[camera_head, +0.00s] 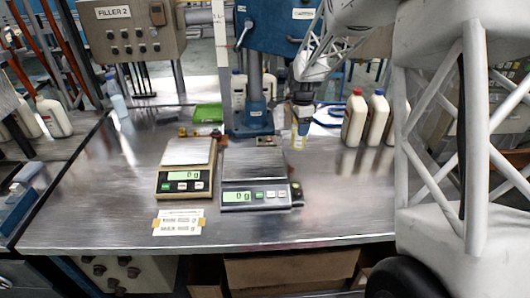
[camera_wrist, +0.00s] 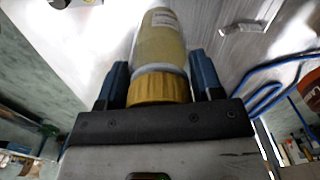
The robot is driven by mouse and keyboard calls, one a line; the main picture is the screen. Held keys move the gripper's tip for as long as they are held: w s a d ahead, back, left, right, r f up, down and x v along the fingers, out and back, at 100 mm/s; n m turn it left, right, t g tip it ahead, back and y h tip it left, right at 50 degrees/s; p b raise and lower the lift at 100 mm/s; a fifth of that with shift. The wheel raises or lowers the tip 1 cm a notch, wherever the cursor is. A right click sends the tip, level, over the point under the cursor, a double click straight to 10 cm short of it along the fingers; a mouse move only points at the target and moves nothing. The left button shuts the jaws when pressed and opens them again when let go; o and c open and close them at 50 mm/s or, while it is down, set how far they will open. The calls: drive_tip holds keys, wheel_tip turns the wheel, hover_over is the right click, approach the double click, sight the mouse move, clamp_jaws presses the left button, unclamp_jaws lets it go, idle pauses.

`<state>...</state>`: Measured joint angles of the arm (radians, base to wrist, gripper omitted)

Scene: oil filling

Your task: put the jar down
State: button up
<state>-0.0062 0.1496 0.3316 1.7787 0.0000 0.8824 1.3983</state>
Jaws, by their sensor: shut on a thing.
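The jar (camera_wrist: 160,45) is in the wrist view, with pale yellow content, a white label and a ribbed gold lid (camera_wrist: 160,88). My gripper (camera_wrist: 160,80) is shut on the jar at its lid end, with a blue finger on each side. In the head view my gripper (camera_head: 301,108) is right of the blue column, and the small yellowish jar (camera_head: 299,137) hangs below it over the metal table (camera_head: 330,205). I cannot tell whether the jar's base touches the table.
Two scales (camera_head: 184,168) (camera_head: 254,178) stand left of the jar, both displays lit. A blue column (camera_head: 254,75) stands behind. Several white bottles, one red-capped (camera_head: 354,118), stand to the right. A blue hose (camera_head: 328,117) lies behind the jar. The table's front right is clear.

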drive_tip(key=s+a+n, duration=0.1)
drive_tip(key=s+a, duration=0.2)
drive_tip(key=s, duration=0.3)
drive_tip(key=s+a+r, duration=0.1)
drive_tip(key=s+a, duration=0.2)
drive_tip(key=s, duration=0.4)
drive_tip(key=s+a+n, duration=0.1)
drive_tip(key=s+a, duration=0.2)
drive_tip(key=s, duration=0.4)
drive_tip(key=shift+r+n, duration=0.2)
drive_tip(key=shift+n, duration=0.1)
drive_tip(key=w, duration=0.5)
drive_tip(key=w+a+f, duration=0.1)
drive_tip(key=w, duration=0.4)
drive_tip(key=w+a, duration=0.1)
drive_tip(key=w, duration=0.4)
drive_tip(key=shift+w+a+f, duration=0.2)
drive_tip(key=shift+w+f, duration=0.05)
drive_tip(key=shift+w, duration=0.15)
drive_tip(key=shift+f, duration=1.75)
drive_tip(key=shift+f, duration=0.15)
